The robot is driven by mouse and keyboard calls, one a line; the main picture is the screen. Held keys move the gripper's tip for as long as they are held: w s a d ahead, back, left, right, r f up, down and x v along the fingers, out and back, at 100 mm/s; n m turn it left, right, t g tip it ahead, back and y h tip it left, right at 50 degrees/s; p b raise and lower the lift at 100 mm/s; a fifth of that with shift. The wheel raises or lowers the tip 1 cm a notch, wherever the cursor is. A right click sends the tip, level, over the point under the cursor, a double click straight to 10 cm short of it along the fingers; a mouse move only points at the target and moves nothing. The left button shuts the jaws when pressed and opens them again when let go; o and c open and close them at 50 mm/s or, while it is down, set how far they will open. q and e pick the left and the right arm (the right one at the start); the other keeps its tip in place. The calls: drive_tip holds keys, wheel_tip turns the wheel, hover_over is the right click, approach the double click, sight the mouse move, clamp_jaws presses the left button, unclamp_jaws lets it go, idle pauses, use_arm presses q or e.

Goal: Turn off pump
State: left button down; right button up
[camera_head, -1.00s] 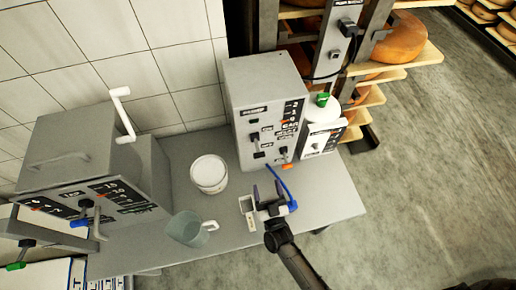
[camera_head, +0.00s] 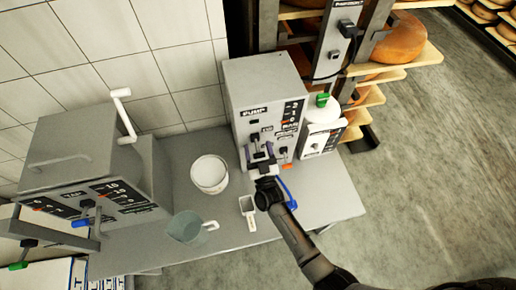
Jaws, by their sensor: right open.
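The pump (camera_head: 262,88) is a grey box labelled PUMP at the back right of the table. Its front panel has black labels, small knobs or levers and an orange part at the lower right. My right gripper (camera_head: 260,152) is open in front of the lower left of this panel. Its two fingers point at the panel, around or just in front of a dark lever (camera_head: 255,137); I cannot tell whether they touch it. The gripper hides part of the lower panel. My left gripper is not in view.
On the grey table (camera_head: 318,200) stand a white tub (camera_head: 209,174), a translucent jug (camera_head: 187,228) and a small white scoop-like container (camera_head: 248,208). A grey machine (camera_head: 80,150) with a crank is at the left. A white bottle (camera_head: 321,112) stands right of the pump. Cheese shelves are behind.

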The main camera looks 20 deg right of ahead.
drive_tip(key=shift+c, duration=0.5)
drive_tip(key=c, duration=0.8)
drive_tip(key=f+t+b, duration=0.1)
drive_tip(key=b, duration=0.3)
drive_tip(key=shift+w+f+t, duration=0.1)
drive_tip(key=shift+w+t, duration=0.05)
drive_tip(key=shift+t, duration=0.15)
drive_tip(key=shift+t+b, duration=0.3)
drive_tip(key=shift+b, duration=0.35)
drive_tip(key=shift+r+h, duration=0.2)
drive_tip(key=shift+h, duration=0.1)
drive_tip(key=o, duration=0.9)
